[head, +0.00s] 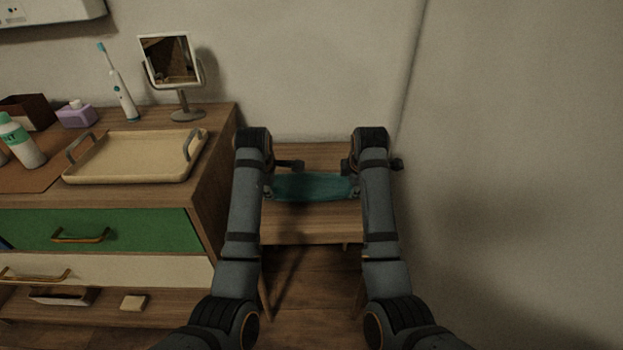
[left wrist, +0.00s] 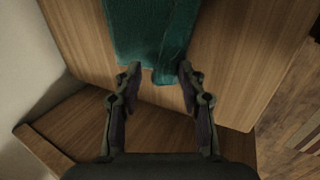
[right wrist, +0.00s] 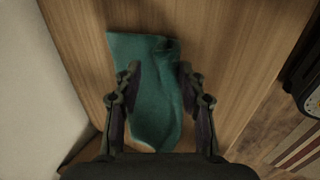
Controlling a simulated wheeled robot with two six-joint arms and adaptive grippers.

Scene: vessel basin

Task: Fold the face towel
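The teal face towel (head: 312,187) lies on a small wooden table, as a narrow strip between my two arms in the head view. In the left wrist view the towel (left wrist: 150,30) reaches down to my left gripper (left wrist: 159,70), whose fingers are apart on either side of a towel corner. In the right wrist view the towel (right wrist: 152,90) passes between the spread fingers of my right gripper (right wrist: 159,69), with its rounded end below the fingertips. Neither gripper is closed on the cloth. My arms hide the towel's ends in the head view.
The small table (head: 315,228) stands between a dresser (head: 205,205) on the left and the wall. On the dresser are a beige tray (head: 130,158), a mirror (head: 170,60), an electric toothbrush (head: 122,95) and bottles. The table's front part is bare.

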